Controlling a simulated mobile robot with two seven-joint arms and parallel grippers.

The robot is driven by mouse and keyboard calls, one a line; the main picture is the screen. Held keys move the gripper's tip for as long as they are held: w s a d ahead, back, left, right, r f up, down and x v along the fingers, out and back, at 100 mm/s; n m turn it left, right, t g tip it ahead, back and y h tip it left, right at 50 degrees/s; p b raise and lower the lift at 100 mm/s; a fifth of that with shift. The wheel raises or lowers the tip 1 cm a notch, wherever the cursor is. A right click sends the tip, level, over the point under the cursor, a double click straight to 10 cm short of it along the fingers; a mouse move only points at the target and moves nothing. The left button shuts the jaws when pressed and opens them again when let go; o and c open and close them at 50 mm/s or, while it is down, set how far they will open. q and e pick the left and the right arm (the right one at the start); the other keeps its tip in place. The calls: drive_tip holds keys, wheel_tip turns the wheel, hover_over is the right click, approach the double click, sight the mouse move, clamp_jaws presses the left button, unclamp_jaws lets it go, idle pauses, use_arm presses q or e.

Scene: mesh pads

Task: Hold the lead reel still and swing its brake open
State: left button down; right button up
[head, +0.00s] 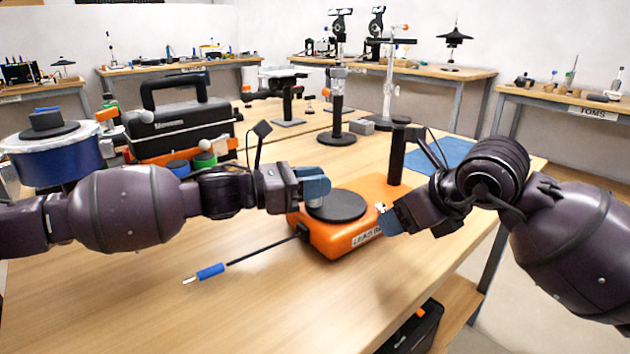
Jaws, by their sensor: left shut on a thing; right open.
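The lead reel (335,238) is an orange block with a label on its front and a dark round disc (338,206) on top, sitting on the wooden bench. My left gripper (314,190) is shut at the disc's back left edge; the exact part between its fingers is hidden. A dark upright post (396,160) stands at the reel's back right. My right gripper (388,222) is open beside the reel's right side, close to a small pale part there. I cannot make out for sure which part is the brake. A thin lead with a blue grip (211,271) runs out from the reel's left.
A black and orange tool case (190,125) and a blue drum (58,165) stand at the left. A blue mat (440,153) lies behind my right gripper, and stands (338,125) are at the back.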

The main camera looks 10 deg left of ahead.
use_arm(q)
drive_tip(key=shift+f, duration=0.55)
use_arm(e)
drive_tip(key=v, duration=1)
drive_tip(key=shift+s, duration=0.1)
use_arm(q)
drive_tip(key=c, duration=1.3)
unclamp_jaws()
drive_tip(key=shift+r, duration=0.15)
drive_tip(key=o, duration=0.5)
drive_tip(key=shift+w, duration=0.1)
drive_tip(key=shift+r, duration=0.2)
drive_tip(key=shift+f, duration=0.15)
drive_tip(key=shift+s+a, duration=0.2)
drive_tip(key=shift+a, duration=0.2)
drive_tip(key=shift+v, duration=5.6)
